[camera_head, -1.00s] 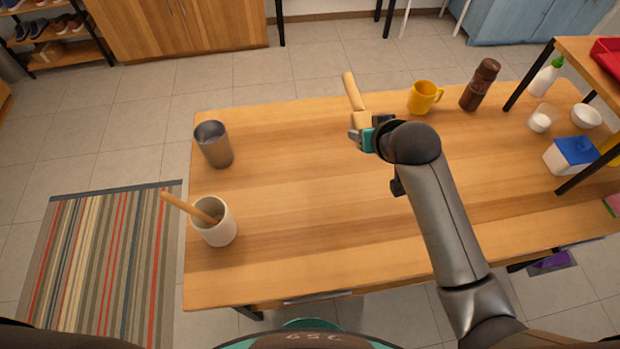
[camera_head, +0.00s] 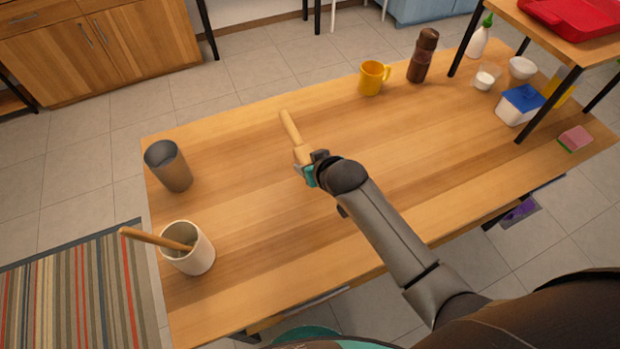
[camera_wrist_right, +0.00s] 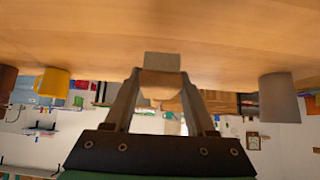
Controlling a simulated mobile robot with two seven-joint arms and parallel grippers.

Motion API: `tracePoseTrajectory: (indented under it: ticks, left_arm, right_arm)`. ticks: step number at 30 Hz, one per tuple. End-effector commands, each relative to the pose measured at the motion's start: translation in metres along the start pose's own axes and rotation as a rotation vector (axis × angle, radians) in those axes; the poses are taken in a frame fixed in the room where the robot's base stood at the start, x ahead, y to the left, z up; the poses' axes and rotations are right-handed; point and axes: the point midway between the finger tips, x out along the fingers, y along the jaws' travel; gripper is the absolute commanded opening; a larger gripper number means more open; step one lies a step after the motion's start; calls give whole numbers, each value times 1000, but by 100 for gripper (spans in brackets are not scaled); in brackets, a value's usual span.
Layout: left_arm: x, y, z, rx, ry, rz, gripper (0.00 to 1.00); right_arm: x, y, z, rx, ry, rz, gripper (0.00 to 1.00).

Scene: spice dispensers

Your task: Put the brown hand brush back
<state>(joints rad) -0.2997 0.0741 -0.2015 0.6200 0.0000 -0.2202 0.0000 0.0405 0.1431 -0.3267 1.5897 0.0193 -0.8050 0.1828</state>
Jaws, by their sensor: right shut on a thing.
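The brown hand brush (camera_head: 291,130) has a pale wooden handle that points away from me, up and left in the head view. My right gripper (camera_head: 308,166) is shut on its near end, above the middle of the table. In the right wrist view, the brush (camera_wrist_right: 161,84) sits between the two fingers of my right gripper (camera_wrist_right: 160,95), with a grey-brown block at its end. The gripper hides part of the brush in the head view. My left gripper is not in view.
On the wooden table (camera_head: 240,215), a grey metal cup (camera_head: 170,168) and a white cup (camera_head: 190,252) holding a wooden-handled utensil stand at left. A yellow mug (camera_head: 372,80) and brown grinder (camera_head: 423,56) stand at the back. A raised shelf (camera_head: 540,30) is at right. The middle is clear.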

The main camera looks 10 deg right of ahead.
Motion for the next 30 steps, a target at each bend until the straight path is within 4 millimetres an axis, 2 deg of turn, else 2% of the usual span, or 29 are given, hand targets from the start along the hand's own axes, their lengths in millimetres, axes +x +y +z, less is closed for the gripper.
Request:
tracePoseTrajectory:
  ticks: [5, 12, 25, 26, 30]
  left_arm:
    - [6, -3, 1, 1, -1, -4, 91]
    - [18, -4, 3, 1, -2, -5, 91]
    - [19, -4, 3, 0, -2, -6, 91]
    - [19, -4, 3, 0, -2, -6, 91]
    - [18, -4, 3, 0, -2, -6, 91]
  right_arm:
    - [11, 0, 10, 0, 2, 0, 0]
    - [35, 0, 34, -1, 1, 1, 0]
    - [39, 0, 38, 0, 3, 0, 0]
    - [38, 0, 38, 0, 2, 1, 58]
    - [38, 0, 37, 0, 2, 1, 74]
